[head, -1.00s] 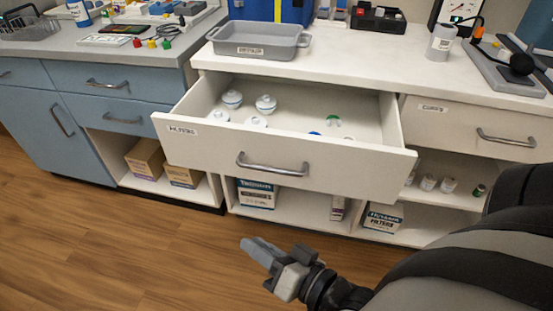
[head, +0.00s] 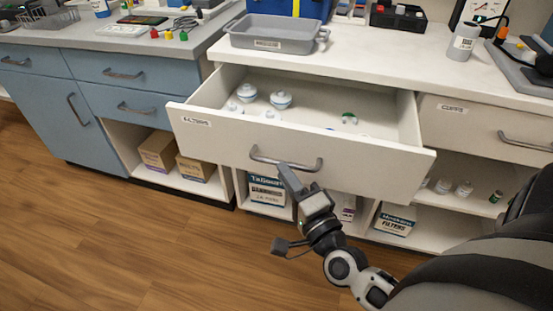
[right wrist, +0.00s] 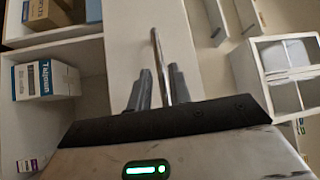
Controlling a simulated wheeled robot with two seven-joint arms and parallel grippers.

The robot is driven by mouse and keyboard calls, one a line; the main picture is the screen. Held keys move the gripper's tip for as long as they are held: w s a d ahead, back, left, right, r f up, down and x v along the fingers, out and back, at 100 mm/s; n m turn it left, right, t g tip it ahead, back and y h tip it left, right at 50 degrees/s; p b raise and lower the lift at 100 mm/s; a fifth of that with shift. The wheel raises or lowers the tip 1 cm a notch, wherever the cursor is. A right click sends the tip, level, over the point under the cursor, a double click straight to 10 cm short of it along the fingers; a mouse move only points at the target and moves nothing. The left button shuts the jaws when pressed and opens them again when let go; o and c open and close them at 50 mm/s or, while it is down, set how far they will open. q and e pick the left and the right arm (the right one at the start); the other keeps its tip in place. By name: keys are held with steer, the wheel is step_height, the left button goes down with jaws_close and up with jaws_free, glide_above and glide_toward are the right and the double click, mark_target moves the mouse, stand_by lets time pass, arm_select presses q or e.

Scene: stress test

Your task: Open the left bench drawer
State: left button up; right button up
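The left bench drawer (head: 250,145), a white drawer labelled FILTERS, stands pulled out in the head view. Several lidded white pots (head: 281,99) lie inside it. Its metal bar handle (head: 268,159) is at the front, and the handle also shows in the right wrist view (right wrist: 158,50). My right gripper (head: 288,178) is at the handle. In the right wrist view the fingers (right wrist: 158,88) stand apart with the bar between them; a gap shows on the left side, and contact on the right side is unclear. My left gripper is not in view.
A CUFFS drawer (head: 495,130) is closed at the right. Boxes (head: 268,191) stand on the open shelf below. A grey tray (head: 275,34) sits on the worktop. Blue cabinets (head: 75,110) stand at the left. The wooden floor (head: 140,240) in front is clear.

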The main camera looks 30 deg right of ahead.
mark_target(276, 161)
steer(key=shift+w+d+r, duration=0.1)
steer(key=shift+w+r, duration=0.05)
steer(key=shift+w, duration=1)
steer(key=shift+w+d+r, duration=0.1)
steer(key=shift+w+r, duration=0.05)
steer(key=shift+w, duration=0.95)
jaws_close()
steer(key=s+a+p, duration=0.1)
steer(key=s+a, duration=0.5)
steer(key=a, duration=0.1)
steer(key=shift+p, duration=0.35)
jaws_free()
